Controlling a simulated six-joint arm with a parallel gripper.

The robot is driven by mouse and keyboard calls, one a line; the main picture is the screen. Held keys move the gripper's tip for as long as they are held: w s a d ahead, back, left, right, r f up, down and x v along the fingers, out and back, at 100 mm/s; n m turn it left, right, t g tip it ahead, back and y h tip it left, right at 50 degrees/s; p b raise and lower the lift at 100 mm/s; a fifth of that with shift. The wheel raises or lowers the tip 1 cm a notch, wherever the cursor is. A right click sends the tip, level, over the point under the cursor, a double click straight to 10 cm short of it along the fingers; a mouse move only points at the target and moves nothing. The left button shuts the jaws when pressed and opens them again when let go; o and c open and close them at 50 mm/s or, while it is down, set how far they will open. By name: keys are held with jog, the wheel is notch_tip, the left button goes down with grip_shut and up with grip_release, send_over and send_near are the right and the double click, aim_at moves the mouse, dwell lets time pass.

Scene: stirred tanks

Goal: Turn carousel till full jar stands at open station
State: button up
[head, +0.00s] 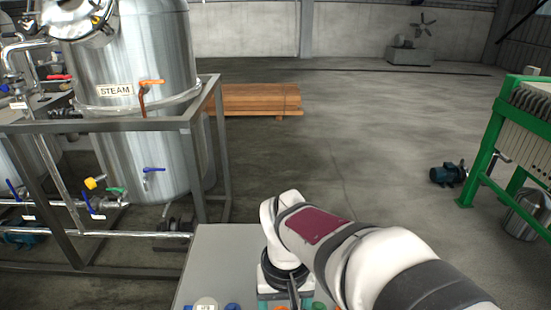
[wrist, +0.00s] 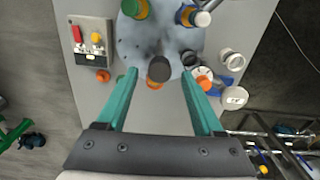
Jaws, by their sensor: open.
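The carousel (wrist: 150,40) is a round blue-grey plate on a light grey table top in the wrist view. Several small jars stand around its rim, among them a green-and-orange one (wrist: 135,9), a blue-and-yellow one (wrist: 186,16) and a dark one (wrist: 189,58). A dark knob or post (wrist: 159,69) rises near its front part. My gripper (wrist: 159,76) is open, its teal fingers on either side of this post as seen from above; contact cannot be told. Which jar is full and which station is open cannot be told. In the head view my arm hides most of the carousel.
A control box (wrist: 91,42) with red and yellow parts sits left of the carousel, an orange knob (wrist: 103,76) below it. White-lidded jars (wrist: 235,97) stand to the right. A steel tank (head: 150,80) in a frame stands left in the head view; open floor lies beyond the table.

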jog(key=shift+f, duration=1.05)
grip_shut()
dwell(0.6)
